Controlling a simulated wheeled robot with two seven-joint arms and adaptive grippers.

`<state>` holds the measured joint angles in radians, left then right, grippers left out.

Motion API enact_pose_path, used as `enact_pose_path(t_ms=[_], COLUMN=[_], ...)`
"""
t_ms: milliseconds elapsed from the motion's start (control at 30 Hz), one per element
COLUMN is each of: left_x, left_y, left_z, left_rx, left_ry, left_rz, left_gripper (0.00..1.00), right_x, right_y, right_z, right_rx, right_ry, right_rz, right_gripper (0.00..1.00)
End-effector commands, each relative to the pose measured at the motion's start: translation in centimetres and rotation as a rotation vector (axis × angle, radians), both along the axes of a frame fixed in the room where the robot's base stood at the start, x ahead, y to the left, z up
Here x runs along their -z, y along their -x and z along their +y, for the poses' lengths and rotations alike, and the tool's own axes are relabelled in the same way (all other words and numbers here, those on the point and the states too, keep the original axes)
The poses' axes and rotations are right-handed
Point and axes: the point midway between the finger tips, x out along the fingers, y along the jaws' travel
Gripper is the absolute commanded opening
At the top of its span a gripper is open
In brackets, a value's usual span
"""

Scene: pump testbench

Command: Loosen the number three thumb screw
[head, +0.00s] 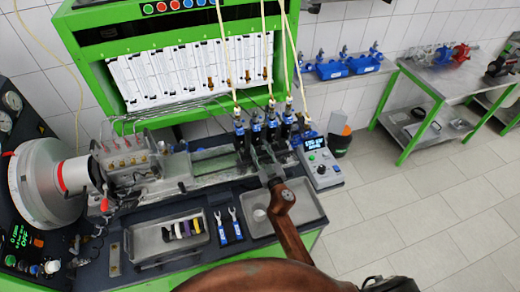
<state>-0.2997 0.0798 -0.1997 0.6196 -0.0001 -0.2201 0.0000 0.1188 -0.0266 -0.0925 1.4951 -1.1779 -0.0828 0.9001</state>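A row of upright black injectors with blue parts (256,132) stands on the bench rail, with pale hoses rising from several of them. The thumb screws at this row are too small to make out, and I cannot tell which one is number three. My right gripper (262,156) is at the front of the row, with its dark fingers close to the middle injectors and partly hiding their lower parts. Contact and the finger gap are not clear. My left gripper is not in view.
The pump (128,160) and white flywheel (45,183) are at left. A control box (320,164) stands right of the injectors. Measuring tubes (190,72) rise behind.

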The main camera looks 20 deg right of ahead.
Motion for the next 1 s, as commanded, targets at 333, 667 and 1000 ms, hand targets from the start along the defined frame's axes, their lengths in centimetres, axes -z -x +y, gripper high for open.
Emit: enact_pose_path(t_ms=[333,667,1000], left_x=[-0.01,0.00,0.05], left_y=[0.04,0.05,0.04], left_z=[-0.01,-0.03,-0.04], left_rx=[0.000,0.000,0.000], left_ry=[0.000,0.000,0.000], left_rz=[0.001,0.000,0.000], left_gripper=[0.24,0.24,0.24], right_x=[0.01,0.01,0.02], right_y=[0.04,0.04,0.05], right_z=[-0.01,0.00,0.00], right_rx=[0.000,0.000,0.000], right_ry=[0.000,0.000,0.039], right_rz=[0.000,0.000,-0.001], right_gripper=[0.16,0.00,0.00])
